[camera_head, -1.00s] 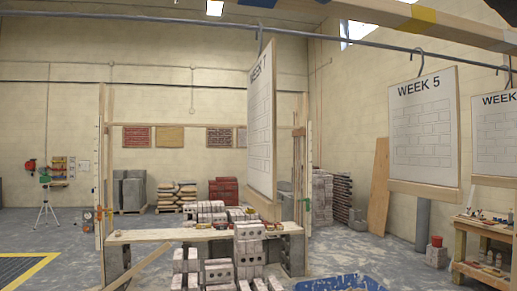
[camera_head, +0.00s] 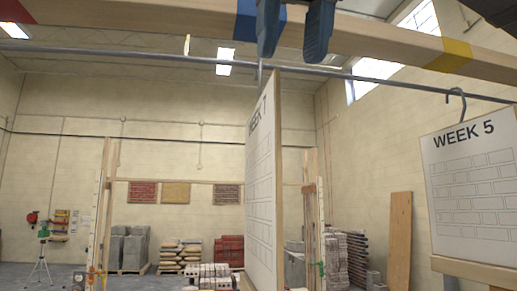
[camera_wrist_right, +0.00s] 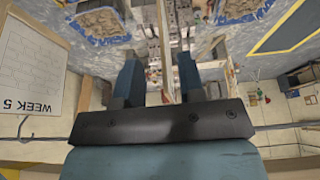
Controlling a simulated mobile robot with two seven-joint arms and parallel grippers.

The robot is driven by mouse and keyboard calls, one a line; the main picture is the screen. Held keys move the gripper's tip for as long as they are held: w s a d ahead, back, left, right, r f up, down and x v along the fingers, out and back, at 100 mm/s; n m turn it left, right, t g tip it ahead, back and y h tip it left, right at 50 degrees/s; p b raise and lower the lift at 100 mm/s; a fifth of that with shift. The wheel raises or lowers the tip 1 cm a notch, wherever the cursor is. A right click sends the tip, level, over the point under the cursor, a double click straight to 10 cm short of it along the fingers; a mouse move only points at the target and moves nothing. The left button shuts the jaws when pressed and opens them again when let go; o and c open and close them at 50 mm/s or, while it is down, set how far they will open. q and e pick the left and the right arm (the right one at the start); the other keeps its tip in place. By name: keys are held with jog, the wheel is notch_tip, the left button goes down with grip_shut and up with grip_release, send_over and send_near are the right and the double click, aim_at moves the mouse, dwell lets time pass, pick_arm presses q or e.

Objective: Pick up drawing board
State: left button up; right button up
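A drawing board (camera_head: 262,185) marked WEEK, with a digit that looks like 7, hangs nearly edge-on from a hook on the grey rail in the head view. A second drawing board (camera_head: 473,190), marked WEEK 5, hangs at the right; it also shows at the left of the right wrist view (camera_wrist_right: 30,75). My right gripper (camera_head: 293,50) comes down from the top, its two blue fingers apart, just above the first board's top. In the right wrist view a thin upright edge (camera_wrist_right: 164,45) shows between the open fingers (camera_wrist_right: 160,85); I cannot tell its distance. My left gripper is out of view.
A wooden beam (camera_head: 385,38) with blue and yellow bands crosses the top near my right gripper. The grey rail (camera_head: 180,56) runs below it. Brick stacks (camera_head: 213,276) and a leaning plank (camera_head: 400,240) stand farther off.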

aim_at(275, 70)
jog(key=w, duration=0.3)
jog(key=shift+w+a, duration=0.25)
jog(key=shift+w, duration=0.15)
jog(key=shift+w+a+p, duration=0.15)
jog(key=shift+w+p, duration=0.3)
jog(key=shift+w, duration=0.05)
jog(key=shift+w+a+r, duration=0.1)
jog(key=shift+w+a, duration=0.05)
jog(key=shift+w, duration=0.5)
jog(key=w+f, duration=0.2)
jog(key=f, duration=0.1)
jog(key=shift+w+a, duration=0.15)
jog(key=shift+w, duration=0.05)
jog(key=shift+s, duration=0.25)
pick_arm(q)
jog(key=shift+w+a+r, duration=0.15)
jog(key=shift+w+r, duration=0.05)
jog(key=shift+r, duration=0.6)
pick_arm(e)
grip_shut()
